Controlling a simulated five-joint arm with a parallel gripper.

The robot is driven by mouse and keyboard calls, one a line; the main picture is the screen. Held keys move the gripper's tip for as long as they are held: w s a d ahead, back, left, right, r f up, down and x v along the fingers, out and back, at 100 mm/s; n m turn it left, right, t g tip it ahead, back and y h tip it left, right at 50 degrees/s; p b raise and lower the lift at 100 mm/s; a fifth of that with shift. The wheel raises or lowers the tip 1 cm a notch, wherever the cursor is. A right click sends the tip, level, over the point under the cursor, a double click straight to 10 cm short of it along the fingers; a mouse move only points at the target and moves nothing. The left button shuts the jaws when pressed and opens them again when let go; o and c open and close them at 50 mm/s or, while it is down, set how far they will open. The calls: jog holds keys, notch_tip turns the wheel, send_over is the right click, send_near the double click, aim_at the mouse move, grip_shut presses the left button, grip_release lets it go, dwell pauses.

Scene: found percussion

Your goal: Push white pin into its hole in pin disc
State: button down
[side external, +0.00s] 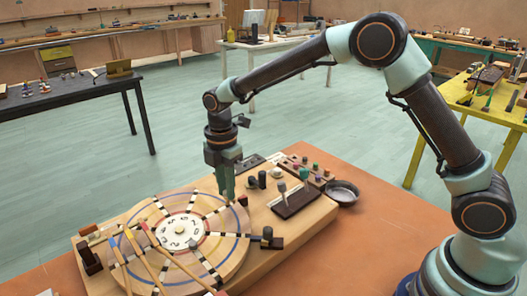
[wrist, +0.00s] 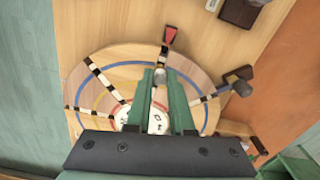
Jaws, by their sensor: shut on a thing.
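The pin disc (side external: 222,257) is a round wooden board with coloured rings, black-and-white spokes and a white numbered centre (side external: 180,232). In the wrist view the disc (wrist: 128,60) lies below my gripper, which hides part of it. My gripper (side external: 226,193) points down over the disc's far right part. In the wrist view its green fingers (wrist: 160,76) are closed around a small pale piece, which looks like the white pin but is mostly hidden. I cannot tell whether its tip touches the disc or sits in a hole.
Wooden sticks (side external: 150,250) lie across the disc's left part. A dark-headed post (side external: 267,234) stands at its right edge. A board with upright pegs (side external: 296,203) and a round dark dish (side external: 342,191) stand to the right. The orange tabletop (side external: 330,260) is clear in front.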

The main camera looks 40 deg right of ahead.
jog(key=shift+f, duration=1.05)
dwell(0.6)
jog(key=c, duration=0.7)
grip_release()
jog(key=shift+r, duration=0.1)
